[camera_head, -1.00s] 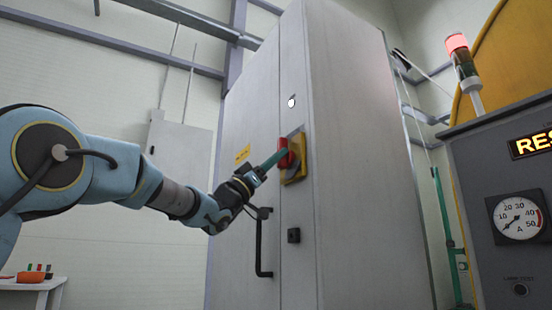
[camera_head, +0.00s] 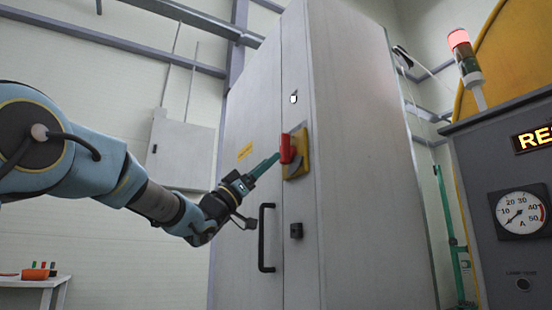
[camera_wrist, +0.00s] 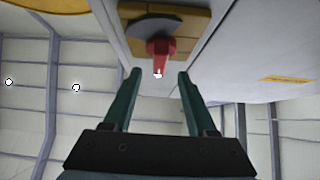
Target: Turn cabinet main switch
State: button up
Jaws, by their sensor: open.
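The cabinet main switch is a red handle (camera_head: 287,149) with a grey disc on a yellow plate (camera_head: 303,141), on the tall grey cabinet's front (camera_head: 255,110). The handle looks roughly upright in the head view. My gripper (camera_head: 276,158) reaches toward it from the lower left, with its tips close to the handle. In the wrist view my two green fingers (camera_wrist: 160,74) are apart. The red handle (camera_wrist: 161,48) lies between and just beyond their tips, with a gap showing on each side. Whether a finger touches it, I cannot tell.
A black door handle (camera_head: 267,238) and a small black lock (camera_head: 296,230) sit below the switch. A grey console (camera_head: 500,150) with an ammeter (camera_head: 520,212) and a lit signal tower (camera_head: 463,55) stand at the right. A white table (camera_head: 30,283) stands at the lower left.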

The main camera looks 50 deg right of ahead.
jog(key=v, duration=0.5)
jog(key=shift+w+a+f, duration=0.1)
jog(key=shift+a+f, duration=0.15)
jog(key=shift+f, duration=0.05)
